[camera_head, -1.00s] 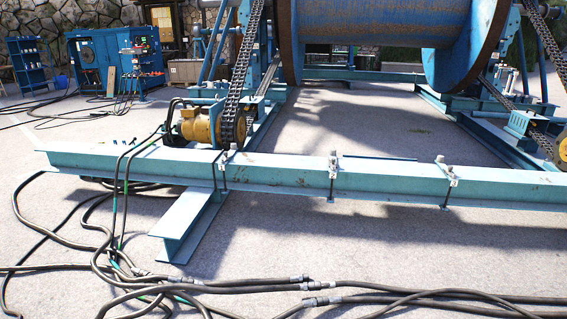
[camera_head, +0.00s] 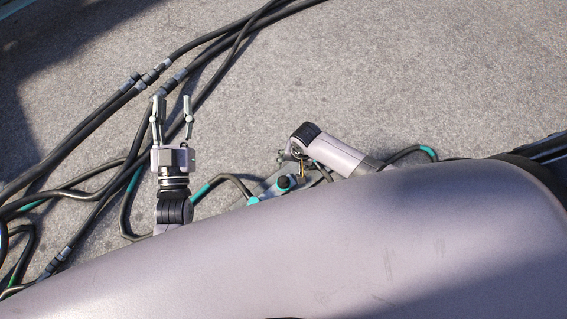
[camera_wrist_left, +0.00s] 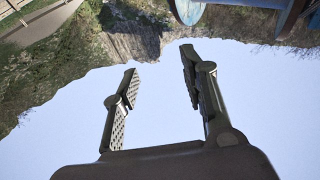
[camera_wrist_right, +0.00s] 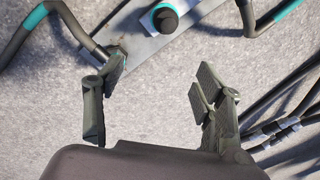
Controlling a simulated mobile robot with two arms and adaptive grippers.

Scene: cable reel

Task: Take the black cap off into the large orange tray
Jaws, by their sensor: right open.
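No large orange tray shows in any view, and I cannot tell for sure which part is the black cap. A round black knob (camera_wrist_right: 165,18) with a teal ring sits on a grey metal plate (camera_wrist_right: 150,42) at the top of the right wrist view. My right gripper (camera_wrist_right: 160,85) is open and empty above the ground, apart from the knob in the picture. My left gripper (camera_head: 172,100) is open and empty, over the ground in the head view.
Black hoses (camera_head: 140,85) with metal couplings lie on the ground at the left. More hoses with teal bands (camera_head: 200,192) run around the plate. Bare concrete (camera_head: 400,70) fills the upper right. My own body covers the bottom of the head view.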

